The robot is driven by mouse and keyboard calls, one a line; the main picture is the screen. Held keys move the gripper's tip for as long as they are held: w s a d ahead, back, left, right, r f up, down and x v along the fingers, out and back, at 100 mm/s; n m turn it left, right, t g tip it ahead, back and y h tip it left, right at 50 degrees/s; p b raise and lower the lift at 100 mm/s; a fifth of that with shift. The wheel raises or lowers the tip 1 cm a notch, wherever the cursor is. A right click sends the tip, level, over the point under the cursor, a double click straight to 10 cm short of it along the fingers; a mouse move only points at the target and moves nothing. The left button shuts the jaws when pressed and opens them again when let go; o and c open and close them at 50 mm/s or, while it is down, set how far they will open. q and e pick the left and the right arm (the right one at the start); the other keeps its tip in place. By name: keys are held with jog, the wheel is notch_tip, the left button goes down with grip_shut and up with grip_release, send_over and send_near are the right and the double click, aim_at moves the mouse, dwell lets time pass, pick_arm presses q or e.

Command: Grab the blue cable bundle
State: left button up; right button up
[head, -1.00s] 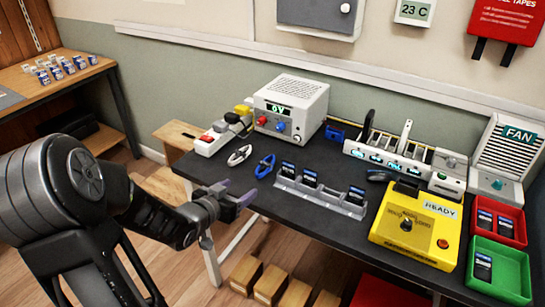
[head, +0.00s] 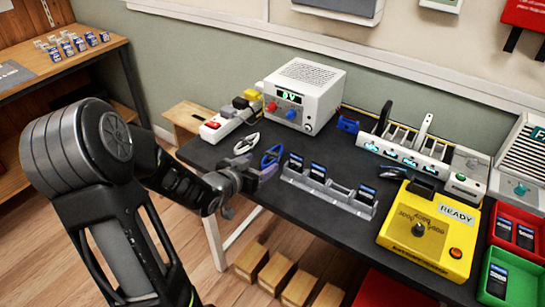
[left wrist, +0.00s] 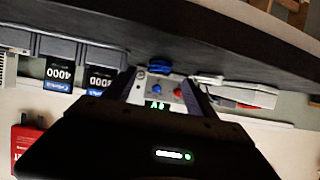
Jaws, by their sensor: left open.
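The blue cable bundle (head: 271,156) lies on the dark table near its left part, to the right of a white cable bundle (head: 246,144). My left gripper (head: 262,177) is at the table's front left edge, just in front of the blue bundle, open and empty. In the left wrist view the blue bundle (left wrist: 159,68) shows beyond and between the two fingers (left wrist: 163,88), apart from them. My right gripper is not in view.
A power supply (head: 304,92) and a power strip (head: 228,122) stand behind. A yellow tester (head: 428,232) and red (head: 517,228) and green (head: 506,277) trays are at the right.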

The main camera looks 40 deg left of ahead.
aim_at(269, 157)
pick_arm(q)
jog(key=x, duration=0.5)
jog(key=shift+w+r, duration=0.15)
dwell(0.7)
grip_shut()
dwell(0.5)
notch_tip(269, 157, up, 10)
jog(key=p, duration=0.1)
jog(key=shift+p, duration=0.4)
dwell(0.6)
